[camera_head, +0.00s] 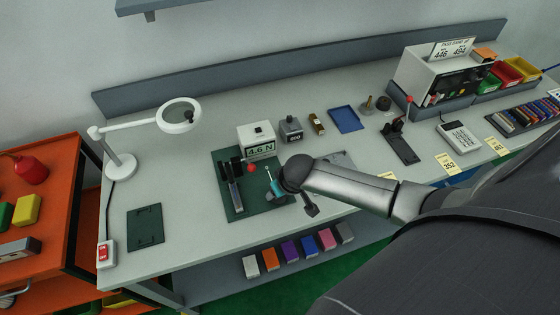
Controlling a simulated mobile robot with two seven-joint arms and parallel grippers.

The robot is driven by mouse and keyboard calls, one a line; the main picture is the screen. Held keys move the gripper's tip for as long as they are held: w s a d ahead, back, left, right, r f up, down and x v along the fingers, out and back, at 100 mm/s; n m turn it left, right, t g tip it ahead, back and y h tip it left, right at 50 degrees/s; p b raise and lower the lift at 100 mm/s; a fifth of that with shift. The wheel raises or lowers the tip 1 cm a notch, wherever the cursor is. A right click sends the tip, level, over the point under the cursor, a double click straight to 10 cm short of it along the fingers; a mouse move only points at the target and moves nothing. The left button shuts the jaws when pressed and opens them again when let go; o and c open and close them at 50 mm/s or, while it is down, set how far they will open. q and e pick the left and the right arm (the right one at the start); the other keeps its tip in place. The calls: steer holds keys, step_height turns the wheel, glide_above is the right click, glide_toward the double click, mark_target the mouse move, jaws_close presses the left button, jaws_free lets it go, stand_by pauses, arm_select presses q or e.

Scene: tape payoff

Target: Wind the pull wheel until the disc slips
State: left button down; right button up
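A tape rig sits on a dark green mat (238,208) near the front of the bench. It has a grey upright block (233,190), a black part and a red knob (252,168). A white meter box (257,140) behind it reads 4.6 N. A teal and white piece (275,185) shows right of the rig. I cannot make out the pull wheel or disc; my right wrist covers that part. My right gripper (311,208) points down at the mat's right edge, mostly hidden, so its fingers cannot be read. My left gripper is out of view.
A white ring lamp (120,160) stands at left, near a dark green plate (145,228) and a red switch box (107,253). A grey weight (291,129), blue tray (346,119) and red-knobbed lever (401,140) stand behind my arm. The bench between lamp and mat is clear.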

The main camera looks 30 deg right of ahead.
stand_by(0.5)
steer(key=o, duration=1.4)
steer(key=shift+c, duration=0.2)
steer(key=p+v, duration=0.2)
steer(key=v, duration=1.3)
steer(key=shift+a+p, duration=0.15)
steer(key=shift+p, duration=0.25)
steer(key=shift+s+r, duration=0.1)
